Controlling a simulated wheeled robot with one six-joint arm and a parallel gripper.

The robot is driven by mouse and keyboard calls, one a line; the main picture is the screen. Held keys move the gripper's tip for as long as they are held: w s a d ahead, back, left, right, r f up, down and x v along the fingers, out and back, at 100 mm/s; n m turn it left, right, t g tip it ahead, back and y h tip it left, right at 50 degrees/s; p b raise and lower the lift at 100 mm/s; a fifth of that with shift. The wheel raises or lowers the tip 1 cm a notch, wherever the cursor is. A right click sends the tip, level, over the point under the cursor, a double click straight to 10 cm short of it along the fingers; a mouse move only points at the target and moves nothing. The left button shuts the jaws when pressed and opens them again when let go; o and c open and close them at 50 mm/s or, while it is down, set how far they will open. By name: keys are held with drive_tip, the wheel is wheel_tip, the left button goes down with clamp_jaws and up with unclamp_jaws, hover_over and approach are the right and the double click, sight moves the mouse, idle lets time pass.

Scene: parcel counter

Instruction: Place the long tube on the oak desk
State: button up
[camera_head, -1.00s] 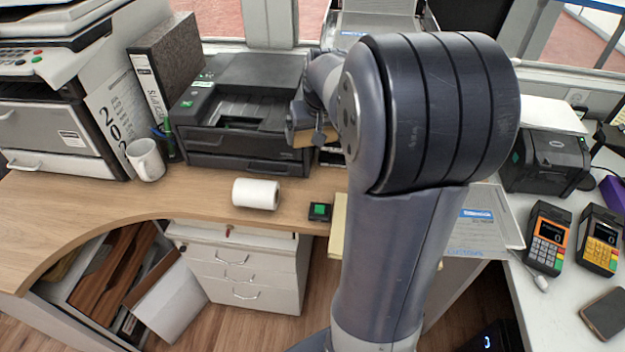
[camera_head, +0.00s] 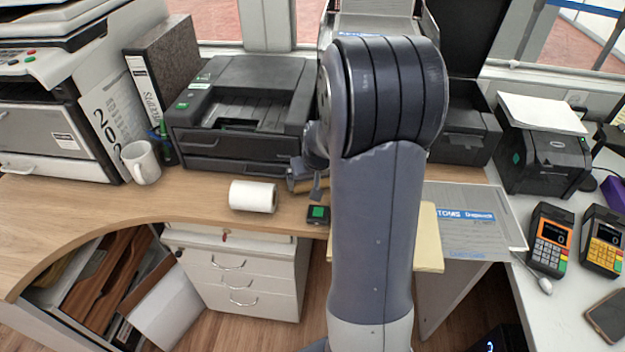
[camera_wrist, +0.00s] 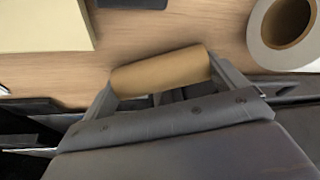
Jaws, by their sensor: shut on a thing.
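The long tube (camera_wrist: 160,70) is a brown cardboard cylinder. In the wrist view my gripper (camera_wrist: 165,82) is shut on it, with one finger at each side and the tube lying across between them. The oak desk (camera_head: 90,210) has a light wood top; its surface also shows beneath the tube in the wrist view (camera_wrist: 170,30). In the head view my gripper (camera_head: 308,182) is near the printer's front right corner, partly behind my arm, and the tube is mostly hidden there. I cannot tell whether the tube touches the desk.
A white paper roll (camera_head: 253,196) and a small black box with a green top (camera_head: 318,214) are on the desk near the gripper. A black printer (camera_head: 240,110) stands behind. A yellow pad (camera_head: 429,240) lies to the right. The desk's left part is clear.

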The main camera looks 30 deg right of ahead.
drive_tip(key=o, duration=0.6)
drive_tip(key=shift+f, duration=0.1)
drive_tip(key=shift+o, duration=0.2)
drive_tip(key=shift+r, duration=0.3)
drive_tip(key=p+v, duration=0.1)
drive_tip(key=v, duration=1)
drive_tip(key=shift+s+r+p, duration=0.25)
drive_tip(key=shift+r+p, duration=0.05)
drive_tip(key=shift+a, duration=0.1)
